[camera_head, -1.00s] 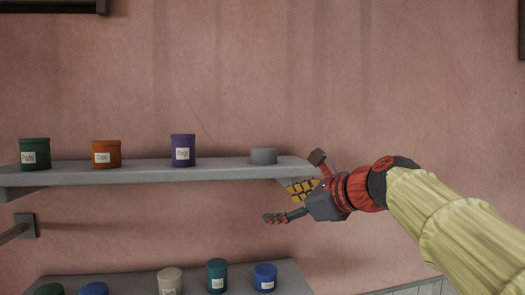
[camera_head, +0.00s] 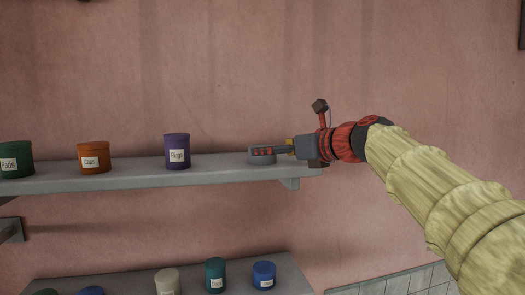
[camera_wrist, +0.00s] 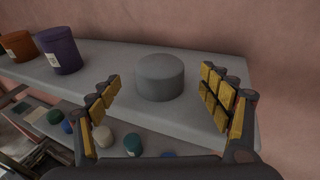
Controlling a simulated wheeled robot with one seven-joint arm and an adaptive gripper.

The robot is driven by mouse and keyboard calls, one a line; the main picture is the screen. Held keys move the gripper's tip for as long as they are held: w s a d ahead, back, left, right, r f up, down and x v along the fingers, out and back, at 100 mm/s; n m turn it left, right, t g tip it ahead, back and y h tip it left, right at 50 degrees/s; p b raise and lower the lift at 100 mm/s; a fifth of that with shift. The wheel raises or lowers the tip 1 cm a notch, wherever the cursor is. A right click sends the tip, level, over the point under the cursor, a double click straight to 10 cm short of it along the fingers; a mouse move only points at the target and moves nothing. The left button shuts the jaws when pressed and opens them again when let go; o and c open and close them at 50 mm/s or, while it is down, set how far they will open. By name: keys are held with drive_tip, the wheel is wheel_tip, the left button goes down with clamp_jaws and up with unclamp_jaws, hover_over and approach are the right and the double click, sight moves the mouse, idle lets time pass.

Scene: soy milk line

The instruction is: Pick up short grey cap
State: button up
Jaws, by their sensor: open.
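The short grey cap (camera_wrist: 160,78) stands upright on the upper grey shelf, near its right end. In the head view the cap (camera_head: 262,161) is partly hidden behind a finger of my gripper (camera_head: 275,150). In the wrist view my gripper (camera_wrist: 166,98) is open and empty. Its yellow-padded fingers are spread to the left and right of the cap. The cap shows ahead between them, with visible gaps on both sides. I cannot tell exactly how far its depth is from the fingertips.
The upper shelf (camera_head: 220,174) also holds a purple jar (camera_head: 177,152), an orange jar (camera_head: 94,157) and a green jar (camera_head: 16,160), left of the cap. A lower shelf (camera_head: 130,283) holds several jars. The pink wall stands behind. Bare shelf separates the purple jar from the cap.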

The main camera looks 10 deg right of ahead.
drive_tip(key=p+x, duration=0.1)
drive_tip(key=x, duration=0.5)
drive_tip(key=shift+w+a, duration=0.1)
drive_tip(key=shift+w, duration=0.05)
drive_tip(key=shift+s+r, duration=0.1)
drive_tip(key=shift+s, duration=0.15)
drive_tip(key=shift+c, duration=0.7)
drive_tip(key=shift+w, duration=0.15)
drive_tip(key=c, duration=0.9)
